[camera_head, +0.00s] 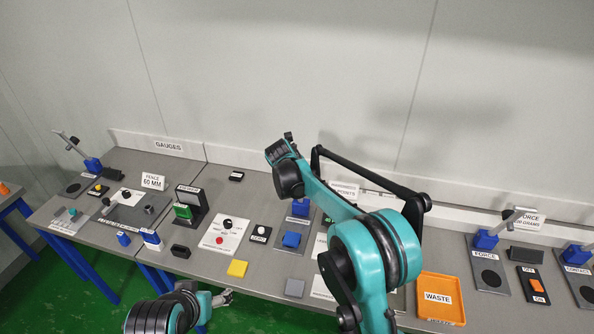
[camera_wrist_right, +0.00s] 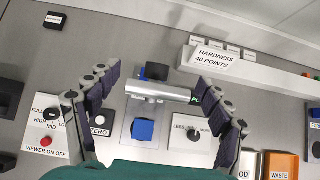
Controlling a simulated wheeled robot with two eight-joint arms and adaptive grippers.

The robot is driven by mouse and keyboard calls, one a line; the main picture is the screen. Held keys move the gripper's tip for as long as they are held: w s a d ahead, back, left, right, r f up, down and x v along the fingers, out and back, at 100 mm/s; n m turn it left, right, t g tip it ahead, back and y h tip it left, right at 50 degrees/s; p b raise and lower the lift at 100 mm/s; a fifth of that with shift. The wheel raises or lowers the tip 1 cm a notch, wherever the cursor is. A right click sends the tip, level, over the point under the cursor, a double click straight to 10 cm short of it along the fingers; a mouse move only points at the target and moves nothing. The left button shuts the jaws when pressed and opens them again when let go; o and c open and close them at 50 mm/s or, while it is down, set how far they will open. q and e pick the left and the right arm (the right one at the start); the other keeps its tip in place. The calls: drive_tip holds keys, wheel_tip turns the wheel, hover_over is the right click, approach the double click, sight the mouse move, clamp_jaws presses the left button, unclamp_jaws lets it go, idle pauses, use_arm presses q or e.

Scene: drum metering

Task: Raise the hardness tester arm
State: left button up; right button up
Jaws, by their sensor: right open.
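The hardness tester shows in the right wrist view as a silver cylindrical arm (camera_wrist_right: 155,90) lying across the picture above a grey plate. A blue block (camera_wrist_right: 143,130) sits on that plate, and it also shows in the head view (camera_head: 291,240). My right gripper (camera_wrist_right: 158,100) is open, its dark fingers on either side of the silver arm with visible gaps. In the head view my right arm covers most of the tester, and the right fingertips are hidden. My left gripper (camera_head: 222,298) is low at the front of the bench, too small to read.
A hardness sign (camera_wrist_right: 215,62) stands behind the tester. A zero button (camera_wrist_right: 100,120) is to its left and a less/more knob panel (camera_wrist_right: 193,134) to its right. An orange waste tray (camera_head: 440,299) and force testers (camera_head: 487,241) stand further right. A yellow block (camera_head: 237,268) lies near the front edge.

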drive_tip(key=v, duration=1.1)
drive_tip(key=shift+s+r, duration=0.2)
drive_tip(key=s+d+f+m+y+b, duration=0.1)
drive_tip(key=s+d+f+m+b, duration=0.1)
drive_tip(key=s+d+m+b, duration=0.45)
drive_tip(key=s+d+f+m+b, duration=0.1)
drive_tip(key=s+d+f+m, duration=0.25)
drive_tip(key=s+m, duration=0.6)
drive_tip(key=s+d+f+m+b, duration=0.2)
drive_tip(key=s+f+m+b, duration=0.1)
drive_tip(key=s+f+m, duration=0.4)
drive_tip(key=s+d+f+m+y+b, duration=0.1)
drive_tip(key=s+f+m, duration=0.6)
drive_tip(key=s, duration=0.7)
drive_tip(key=shift+d+f+m+g+y+b, duration=0.3)
drive_tip(key=shift+d+m+g+b, duration=0.1)
drive_tip(key=shift+d+m+b, duration=0.65)
